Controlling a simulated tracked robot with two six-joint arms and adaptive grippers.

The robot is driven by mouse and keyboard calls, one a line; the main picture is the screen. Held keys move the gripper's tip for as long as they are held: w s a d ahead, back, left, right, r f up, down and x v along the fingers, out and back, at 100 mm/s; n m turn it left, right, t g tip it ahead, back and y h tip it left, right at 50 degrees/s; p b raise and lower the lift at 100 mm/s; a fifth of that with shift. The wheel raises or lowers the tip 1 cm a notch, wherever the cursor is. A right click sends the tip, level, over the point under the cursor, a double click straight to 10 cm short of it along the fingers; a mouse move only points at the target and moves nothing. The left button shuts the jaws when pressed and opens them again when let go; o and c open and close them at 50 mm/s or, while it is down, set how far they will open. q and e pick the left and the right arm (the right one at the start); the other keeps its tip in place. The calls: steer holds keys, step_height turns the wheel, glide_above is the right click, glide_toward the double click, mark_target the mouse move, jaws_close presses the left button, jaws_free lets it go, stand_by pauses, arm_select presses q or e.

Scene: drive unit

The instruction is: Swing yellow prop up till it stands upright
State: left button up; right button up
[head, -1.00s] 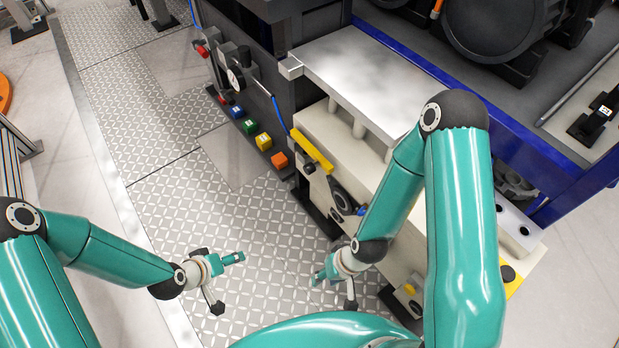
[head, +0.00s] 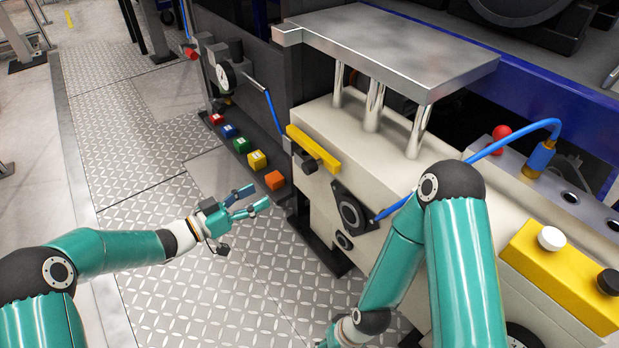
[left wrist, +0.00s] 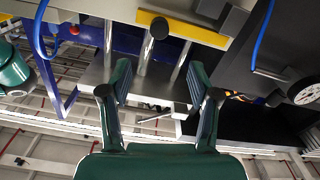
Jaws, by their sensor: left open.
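The yellow prop (head: 313,148) is a short bar on the upper side of the cream machine block. It lies along the block's edge, close to level, not upright. In the left wrist view a yellow bar (left wrist: 205,30) crosses the top, with a black round knob (left wrist: 159,28) in front of it. My left gripper (head: 259,197) is open and empty, to the left of the prop and lower, apart from it. Its two spread fingers (left wrist: 160,80) also show in the left wrist view. My right gripper is mostly cut off at the bottom edge of the head view.
A metal plate (head: 390,50) stands on posts above the cream block (head: 400,140). Several coloured cubes, the nearest orange (head: 274,180), line the dark ledge beside my left gripper. A blue hose (head: 272,115) hangs just left of the prop. The tread-plate floor (head: 140,150) is clear.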

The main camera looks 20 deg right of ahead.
mark_target(305, 171)
arm_select(q)
steer(key=b+x, duration=0.4)
steer(key=x, duration=1.1)
steer(key=shift+f, duration=0.15)
steer(key=shift+w+d+b, duration=0.25)
steer(key=shift+d+b, duration=0.05)
steer(key=shift+d, duration=0.35)
steer(key=shift+c, duration=0.2)
jaws_close()
